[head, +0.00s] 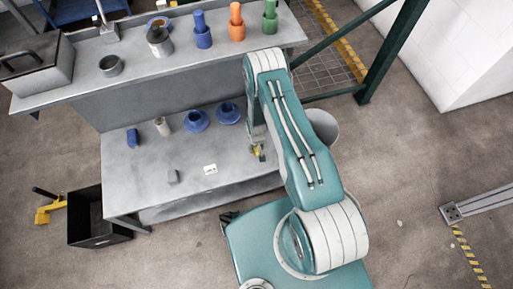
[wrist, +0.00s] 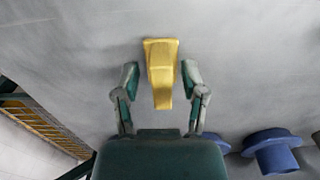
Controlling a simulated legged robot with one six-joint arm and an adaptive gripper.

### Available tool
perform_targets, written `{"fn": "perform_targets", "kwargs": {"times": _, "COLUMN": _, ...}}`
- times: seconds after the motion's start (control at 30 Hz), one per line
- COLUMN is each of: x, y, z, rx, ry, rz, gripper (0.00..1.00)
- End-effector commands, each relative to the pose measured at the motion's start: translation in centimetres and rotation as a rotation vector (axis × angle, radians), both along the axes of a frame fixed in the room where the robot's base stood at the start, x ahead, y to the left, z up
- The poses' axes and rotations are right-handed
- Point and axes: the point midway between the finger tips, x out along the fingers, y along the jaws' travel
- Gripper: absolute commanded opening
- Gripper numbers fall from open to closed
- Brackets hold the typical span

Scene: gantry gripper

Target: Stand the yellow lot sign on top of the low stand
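The yellow lot sign (wrist: 162,72) is a small wedge-like piece on the grey table, ahead of my gripper in the wrist view. In the head view only a bit of the yellow sign (head: 257,152) shows beside my arm, near the right end of the lower table. My gripper (wrist: 160,76) is open, with one finger on each side of the sign and a gap on both sides. The gripper also shows in the head view (head: 256,146), partly hidden by my arm. A small grey block (head: 172,177) stands left on the table; I cannot tell if it is the low stand.
The lower table (head: 135,185) also holds a white card (head: 210,169) with dark marks, two blue flanged parts (head: 196,121), a beige cylinder (head: 162,126) and a blue piece (head: 133,138). A raised shelf (head: 190,68) stands behind.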

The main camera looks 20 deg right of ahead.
Motion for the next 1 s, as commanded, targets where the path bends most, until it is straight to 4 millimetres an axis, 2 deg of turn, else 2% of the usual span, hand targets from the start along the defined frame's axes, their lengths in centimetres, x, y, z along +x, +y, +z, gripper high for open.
{"fn": "perform_targets", "kwargs": {"times": 0.23, "x": 0.0, "y": 0.0, "z": 0.1, "rx": 0.000, "ry": 0.000, "rz": 0.000, "gripper": 0.56}}
{"fn": "perform_targets", "kwargs": {"times": 0.37, "x": 0.1, "y": 0.0, "z": 1.0, "rx": 0.000, "ry": -0.002, "rz": 0.000, "gripper": 0.56}}
{"fn": "perform_targets", "kwargs": {"times": 0.8, "x": 0.1, "y": 0.0, "z": 8.7, "rx": 0.000, "ry": -0.003, "rz": 0.000, "gripper": 0.56}}
{"fn": "perform_targets", "kwargs": {"times": 1.0, "x": 0.1, "y": 0.0, "z": 11.3, "rx": 0.000, "ry": -0.001, "rz": 0.000, "gripper": 0.56}}
